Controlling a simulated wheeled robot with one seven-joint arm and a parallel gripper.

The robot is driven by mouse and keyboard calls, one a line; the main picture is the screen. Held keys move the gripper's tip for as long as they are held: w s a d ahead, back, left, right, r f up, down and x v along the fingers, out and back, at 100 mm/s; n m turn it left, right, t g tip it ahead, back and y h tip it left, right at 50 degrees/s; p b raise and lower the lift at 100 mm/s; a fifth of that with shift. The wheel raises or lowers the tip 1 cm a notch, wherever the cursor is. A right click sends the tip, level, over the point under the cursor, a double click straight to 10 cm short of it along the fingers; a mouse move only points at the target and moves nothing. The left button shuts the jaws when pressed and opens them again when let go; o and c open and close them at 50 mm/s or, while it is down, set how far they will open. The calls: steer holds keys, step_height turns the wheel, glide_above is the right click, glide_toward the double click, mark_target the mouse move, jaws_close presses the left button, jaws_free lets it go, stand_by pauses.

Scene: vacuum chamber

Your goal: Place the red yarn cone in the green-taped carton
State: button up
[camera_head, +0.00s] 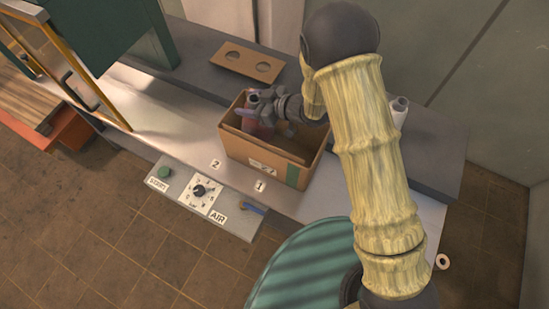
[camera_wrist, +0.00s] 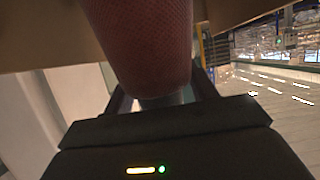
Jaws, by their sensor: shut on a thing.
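The green-taped carton (camera_head: 258,152) is an open brown box on the metal bench, with a strip of green tape on its front near the right corner. My gripper (camera_head: 262,108) is at the carton's mouth, shut on the red yarn cone (camera_head: 266,127). The cone's lower part is inside the carton opening. In the wrist view the red cone (camera_wrist: 145,45) fills the top middle between my gripper's fingers (camera_wrist: 160,97), with brown cardboard on both sides. Whether the cone touches the carton floor is hidden.
A brown board with two holes (camera_head: 247,63) lies behind the carton. A white cone (camera_head: 398,110) stands to the right, partly behind my arm. A control panel (camera_head: 207,197) with a dial and green button is at the bench front. A framed glass door (camera_head: 65,60) stands open at left.

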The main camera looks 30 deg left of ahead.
stand_by(0.3)
steer(key=shift+f+p, duration=0.6)
steer(key=shift+f, duration=2.25)
steer(key=shift+f+p, duration=0.45)
steer(key=shift+f, duration=1.75)
steer(key=o, duration=1.7)
steer(key=shift+c, duration=0.2)
